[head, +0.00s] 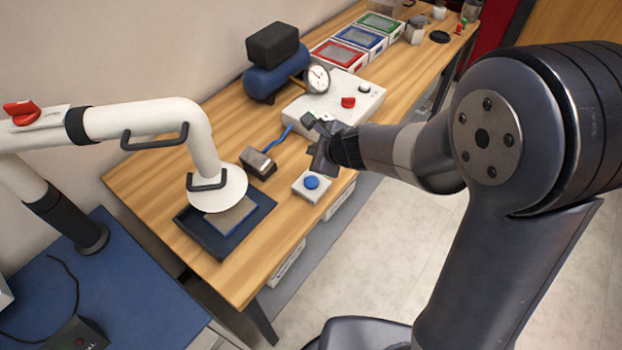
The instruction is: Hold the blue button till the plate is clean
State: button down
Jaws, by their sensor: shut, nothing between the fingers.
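The blue button (311,182) sits on top of a small white box near the front edge of the wooden bench. A grey plate (231,217) lies in a dark tray (262,205) at the bench's left end, partly hidden under the white hood of an extraction arm (217,190). I cannot tell from here how clean the plate is. My gripper (318,168) is just above and behind the button box in the picture, shut and empty. Whether its tips touch the button is not clear; a small gap seems to show.
A small dark-topped device (258,163) with a blue cable stands between tray and button. A white control box (335,103) with a red knob and gauge is behind my gripper. A blue compressor (275,75) and coloured bins (361,38) stand farther back. Bare bench lies around the button.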

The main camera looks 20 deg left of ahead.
aim_at(314, 184)
jog(key=shift+f+b, duration=4.15)
jog(key=shift+f, duration=0.25)
jog(key=shift+f+b, duration=0.35)
jog(key=shift+b, duration=0.1)
jog(key=shift+f+b, duration=0.6)
jog(key=shift+r, duration=0.15)
dwell(0.7)
jog(key=shift+r+p, duration=0.85)
jog(key=shift+p, duration=0.05)
notch_tip(314, 184, up, 5)
jog(key=p, duration=0.5)
jog(key=shift+r, duration=0.1)
